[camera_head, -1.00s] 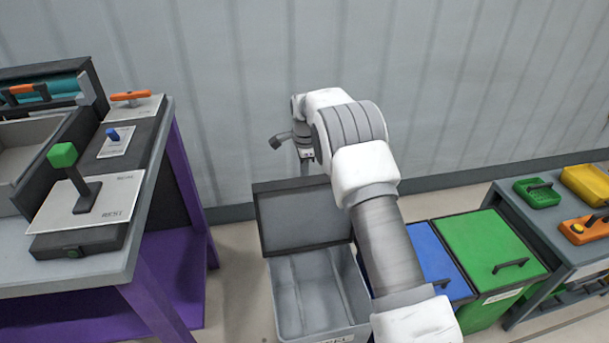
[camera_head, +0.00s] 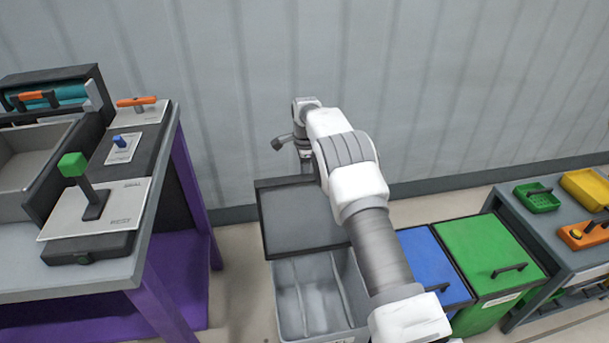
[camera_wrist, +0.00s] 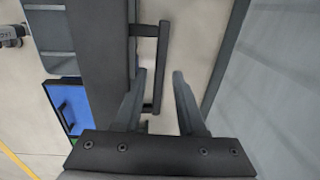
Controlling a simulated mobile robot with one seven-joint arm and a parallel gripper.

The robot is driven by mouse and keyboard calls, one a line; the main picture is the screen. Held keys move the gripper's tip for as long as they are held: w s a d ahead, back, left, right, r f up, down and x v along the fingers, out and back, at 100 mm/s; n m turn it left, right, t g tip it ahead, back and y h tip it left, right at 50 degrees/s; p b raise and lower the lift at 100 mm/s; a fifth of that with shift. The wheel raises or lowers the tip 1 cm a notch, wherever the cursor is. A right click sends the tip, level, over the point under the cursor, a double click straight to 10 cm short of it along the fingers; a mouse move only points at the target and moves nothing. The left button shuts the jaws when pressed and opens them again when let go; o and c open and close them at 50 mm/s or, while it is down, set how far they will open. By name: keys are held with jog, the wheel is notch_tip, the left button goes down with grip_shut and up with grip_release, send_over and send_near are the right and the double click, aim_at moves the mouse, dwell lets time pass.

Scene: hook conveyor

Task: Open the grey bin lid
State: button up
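The grey bin (camera_head: 287,302) stands on the floor with its inside showing. Its dark grey lid (camera_head: 300,222) is raised and leans up at the bin's back edge, its inner face toward the head camera. In the wrist view the lid is a dark slab (camera_wrist: 98,60) with a black bar handle (camera_wrist: 163,50) on its outer side. My gripper (camera_wrist: 160,75) is behind the lid, its fingers apart on either side of the handle's lower part. I cannot tell whether a finger touches it. In the head view the fingertips are hidden behind the lid.
A blue-lidded bin (camera_head: 430,262) and a green-lidded bin (camera_head: 485,250) stand to the right. A grey bench (camera_head: 575,252) is beyond them. A purple-legged worktable (camera_head: 160,290) stands at left. The wall (camera_head: 240,100) is close behind my gripper.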

notch_tip(320, 180, up, 17)
jog(key=s+p, duration=0.1)
jog(key=p, duration=0.3)
jog(key=shift+r+p, duration=0.2)
jog(key=shift+p, duration=0.1)
jog(key=shift+s+d, duration=0.1)
jog(key=shift+d, duration=0.05)
jog(key=s+d+r+n+t, duration=0.1)
jog(key=s+d+r+n, duration=0.35)
jog(key=s+r, duration=0.5)
jog(key=s+d+r+n+t, duration=0.1)
jog(key=s+d+r+n, duration=0.3)
jog(key=s+r, duration=0.5)
jog(key=s+d+f+n+t, duration=0.1)
jog(key=s+d+f+n, duration=0.15)
jog(key=s, duration=1.05)
jog(key=s+d+f+n+t, duration=0.1)
jog(key=s+d+n+t, duration=0.2)
jog(key=s, duration=0.9)
notch_tip(320, 180, up, 14)
jog(key=n+g+p, duration=0.1)
jog(key=p, duration=1.3)
jog(key=shift+s+n, duration=0.35)
jog(key=shift+n, duration=0.05)
